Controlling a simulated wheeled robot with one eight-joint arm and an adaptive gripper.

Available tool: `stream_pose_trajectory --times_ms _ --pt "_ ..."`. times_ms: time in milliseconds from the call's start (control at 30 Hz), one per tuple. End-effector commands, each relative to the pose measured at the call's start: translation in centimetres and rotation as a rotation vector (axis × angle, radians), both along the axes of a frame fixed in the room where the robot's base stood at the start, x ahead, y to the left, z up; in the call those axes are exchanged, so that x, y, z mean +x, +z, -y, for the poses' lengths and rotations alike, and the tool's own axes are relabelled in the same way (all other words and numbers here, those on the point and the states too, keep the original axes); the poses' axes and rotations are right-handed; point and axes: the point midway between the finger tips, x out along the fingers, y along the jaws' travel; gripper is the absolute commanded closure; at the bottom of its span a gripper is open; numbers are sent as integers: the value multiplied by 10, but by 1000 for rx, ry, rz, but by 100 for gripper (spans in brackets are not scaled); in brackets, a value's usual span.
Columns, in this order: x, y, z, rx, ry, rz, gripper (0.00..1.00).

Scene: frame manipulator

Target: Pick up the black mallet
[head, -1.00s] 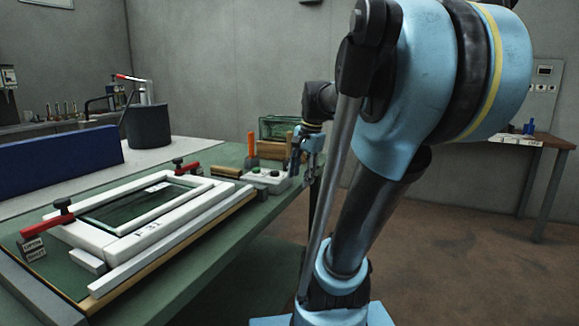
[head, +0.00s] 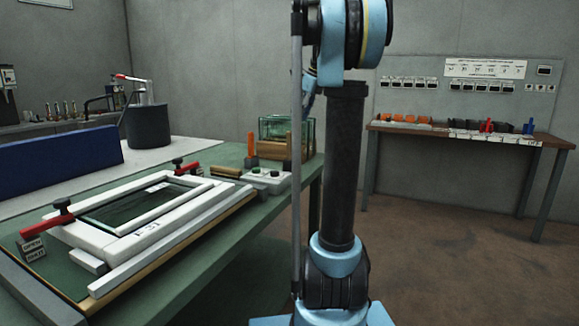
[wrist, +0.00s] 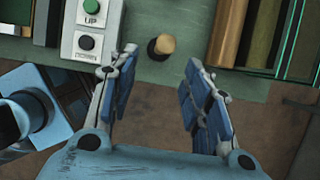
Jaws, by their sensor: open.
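In the wrist view an upright piece with a pale wooden round end and a dark base (wrist: 160,47) stands near the green table's edge; it looks like the black mallet seen from above, handle up. My gripper (wrist: 158,70) is open and empty, its two blue-padded fingers apart to the left and right of the piece and a little below it in the picture. They do not touch it. In the head view my arm hides most of the gripper, and I cannot clearly pick out the mallet there.
A control box with UP and DOWN buttons (wrist: 90,28) is left of the piece, a wooden rack with glass panes (wrist: 262,35) right of it. In the head view an orange upright handle (head: 251,145) stands behind the box. A white frame (head: 110,243) lies nearer.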

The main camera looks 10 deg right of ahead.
Motion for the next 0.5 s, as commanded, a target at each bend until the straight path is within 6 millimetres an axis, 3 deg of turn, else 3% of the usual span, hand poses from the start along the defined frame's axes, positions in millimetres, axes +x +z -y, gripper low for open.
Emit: stream_pose_trajectory --times_ms 500 --pt "20 -80 -27 0 1 0 56"
